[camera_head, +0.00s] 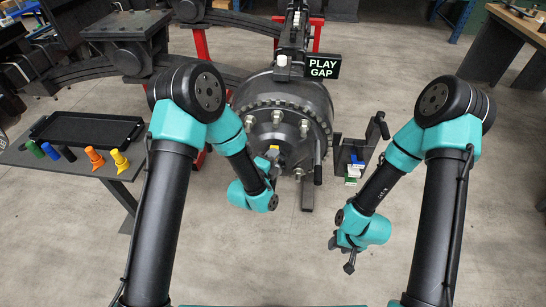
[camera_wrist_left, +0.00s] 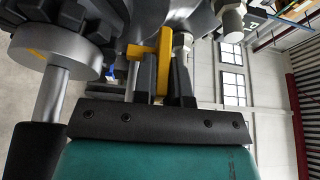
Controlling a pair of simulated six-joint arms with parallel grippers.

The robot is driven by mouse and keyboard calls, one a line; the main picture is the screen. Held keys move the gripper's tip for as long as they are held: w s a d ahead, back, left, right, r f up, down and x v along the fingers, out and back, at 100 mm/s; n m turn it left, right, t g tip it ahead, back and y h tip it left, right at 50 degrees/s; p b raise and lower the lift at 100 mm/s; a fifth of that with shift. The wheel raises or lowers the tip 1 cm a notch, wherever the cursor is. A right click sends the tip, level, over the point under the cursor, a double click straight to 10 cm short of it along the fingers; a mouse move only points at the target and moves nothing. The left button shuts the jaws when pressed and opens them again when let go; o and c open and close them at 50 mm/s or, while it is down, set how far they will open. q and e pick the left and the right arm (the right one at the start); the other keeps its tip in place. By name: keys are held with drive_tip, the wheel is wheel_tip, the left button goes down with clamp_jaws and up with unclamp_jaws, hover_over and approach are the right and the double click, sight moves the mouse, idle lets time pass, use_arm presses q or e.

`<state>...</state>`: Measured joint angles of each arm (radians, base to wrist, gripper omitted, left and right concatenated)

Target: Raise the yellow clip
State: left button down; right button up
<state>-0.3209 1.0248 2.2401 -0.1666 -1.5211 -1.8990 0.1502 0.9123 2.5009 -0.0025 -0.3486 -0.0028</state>
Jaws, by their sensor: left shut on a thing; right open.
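The yellow clip (camera_head: 274,148) shows as a small yellow piece at the front of the dark round hub, in the head view. My left gripper (camera_head: 272,156) is at the clip, low in front of the hub. In the left wrist view the yellow clip (camera_wrist_left: 164,62) stands upright between the dark fingers, which are shut on it. My right gripper (camera_head: 347,258) is open and empty, low over the floor at the right, well apart from the hub.
The hub (camera_head: 285,105) has a ring of bolts and a "PLAY GAP" sign (camera_head: 309,67) above. A handle (camera_head: 318,165) stands just right of the clip. A side table holds a black tray (camera_head: 86,131) and several coloured pieces (camera_head: 94,157). A dark caddy (camera_head: 357,153) stands to the right.

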use_arm(q)
drive_tip(key=shift+r, duration=1.25)
drive_tip(key=c, duration=1.2)
unclamp_jaws()
drive_tip(key=shift+o, duration=0.2)
